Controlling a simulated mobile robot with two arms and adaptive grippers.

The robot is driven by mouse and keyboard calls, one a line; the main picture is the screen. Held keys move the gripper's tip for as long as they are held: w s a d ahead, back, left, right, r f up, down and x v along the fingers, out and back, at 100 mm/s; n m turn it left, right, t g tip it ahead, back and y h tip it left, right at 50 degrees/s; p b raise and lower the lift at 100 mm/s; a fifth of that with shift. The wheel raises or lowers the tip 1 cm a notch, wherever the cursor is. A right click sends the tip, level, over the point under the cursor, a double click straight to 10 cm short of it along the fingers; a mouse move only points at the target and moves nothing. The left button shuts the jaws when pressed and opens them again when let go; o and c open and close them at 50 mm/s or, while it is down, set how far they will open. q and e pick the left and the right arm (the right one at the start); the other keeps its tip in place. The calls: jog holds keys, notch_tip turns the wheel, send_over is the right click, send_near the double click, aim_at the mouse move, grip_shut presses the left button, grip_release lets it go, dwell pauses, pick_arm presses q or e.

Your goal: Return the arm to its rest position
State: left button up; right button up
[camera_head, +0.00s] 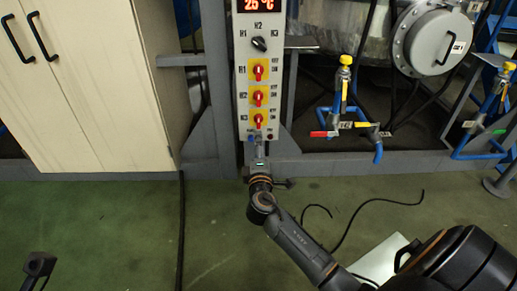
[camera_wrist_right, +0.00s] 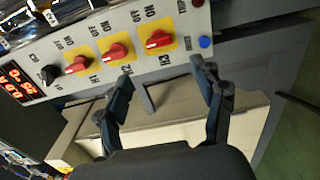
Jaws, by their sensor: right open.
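My right arm reaches in from the lower right in the head view. Its gripper (camera_head: 257,147) is in front of the lower edge of the control panel (camera_head: 245,105). In the right wrist view the right gripper (camera_wrist_right: 165,73) has its two dark fingers spread wide, with nothing between them. The fingertips appear just off the panel's bottom edge, near the lowest red switch (camera_wrist_right: 158,41); whether they touch the panel I cannot tell. A small dark part at the lower left of the head view looks like my left gripper (camera_head: 39,265); its fingers cannot be made out.
The panel carries a red display (camera_head: 262,5), a black knob (camera_head: 259,44) and three red switches on yellow plates. A beige cabinet (camera_head: 95,90) stands left. Blue pipes with yellow valves (camera_head: 344,75) are right. Black cables lie on the open green floor (camera_head: 130,230).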

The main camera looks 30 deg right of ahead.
jog(key=shift+s+a, duration=0.15)
jog(key=shift+s, duration=0.1)
dwell(0.3)
